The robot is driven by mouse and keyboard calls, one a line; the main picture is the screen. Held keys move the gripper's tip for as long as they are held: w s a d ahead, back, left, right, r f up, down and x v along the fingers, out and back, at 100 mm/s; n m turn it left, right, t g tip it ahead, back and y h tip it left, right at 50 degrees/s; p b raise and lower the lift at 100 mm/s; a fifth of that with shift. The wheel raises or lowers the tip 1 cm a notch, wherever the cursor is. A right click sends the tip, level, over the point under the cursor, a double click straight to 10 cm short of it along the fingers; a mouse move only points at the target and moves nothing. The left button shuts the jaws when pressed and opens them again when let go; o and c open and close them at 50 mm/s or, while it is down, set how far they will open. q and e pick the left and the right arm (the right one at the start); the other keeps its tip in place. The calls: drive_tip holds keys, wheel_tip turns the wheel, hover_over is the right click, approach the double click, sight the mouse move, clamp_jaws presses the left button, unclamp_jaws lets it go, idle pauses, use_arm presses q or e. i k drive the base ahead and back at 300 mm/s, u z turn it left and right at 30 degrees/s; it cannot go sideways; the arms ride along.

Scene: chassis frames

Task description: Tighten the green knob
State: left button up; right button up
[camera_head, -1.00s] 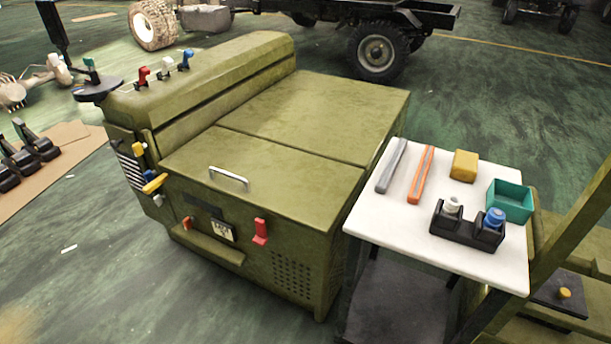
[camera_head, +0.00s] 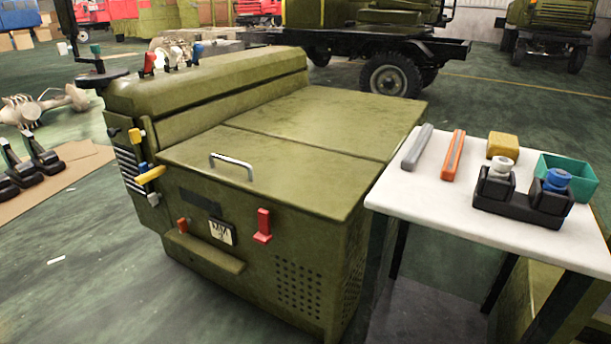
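A small green knob (camera_head: 96,49) stands upright on a black round disc (camera_head: 104,79), like a wheel, at the upper left end of a large olive-green cabinet (camera_head: 262,170). Its base is too small to tell how tightly it sits. A red knob (camera_head: 149,63), a white knob (camera_head: 173,55) and a blue knob (camera_head: 197,50) stand in a row on the cabinet's raised back. Neither of my grippers is in view.
A white-topped table (camera_head: 440,200) to the right bears a grey bar (camera_head: 417,147), an orange bar (camera_head: 453,156), a yellow block (camera_head: 503,146), a teal bin (camera_head: 572,171) and a black holder (camera_head: 515,205). Black pedals (camera_head: 38,158) lie left. Open floor (camera_head: 80,285) lies in front.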

sight(95, 48)
drive_tip(key=z, duration=0.2)
drive_tip(key=k, duration=0.1)
drive_tip(key=u, duration=1.25)
drive_tip(key=i, duration=0.35)
drive_tip(key=z, duration=0.05)
